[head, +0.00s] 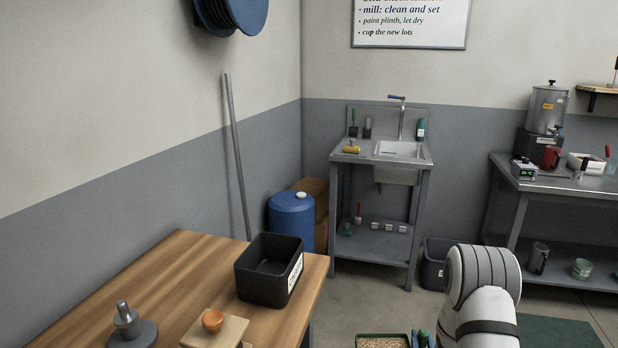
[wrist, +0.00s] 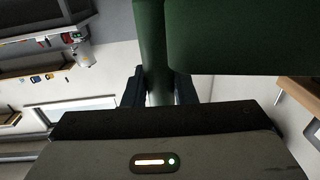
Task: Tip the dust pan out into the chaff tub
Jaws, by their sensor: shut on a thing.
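The chaff tub (head: 260,288) is a black open box with a white label on its right side, its lettering hard to read. It stands upright near the right end of the wooden bench; no contents show. The green dust pan (wrist: 245,38) fills the upper right of the wrist view. My gripper (wrist: 158,92) is shut on its green handle. In the head view the pan's rim (head: 384,334) shows at the bottom edge with tan bits inside, right of the bench. The pan's lower part is cut off there.
Behind are a blue drum (head: 291,218), a leaning pole (head: 237,155) and a sink stand (head: 381,160). A steel table (head: 560,183) stands right.

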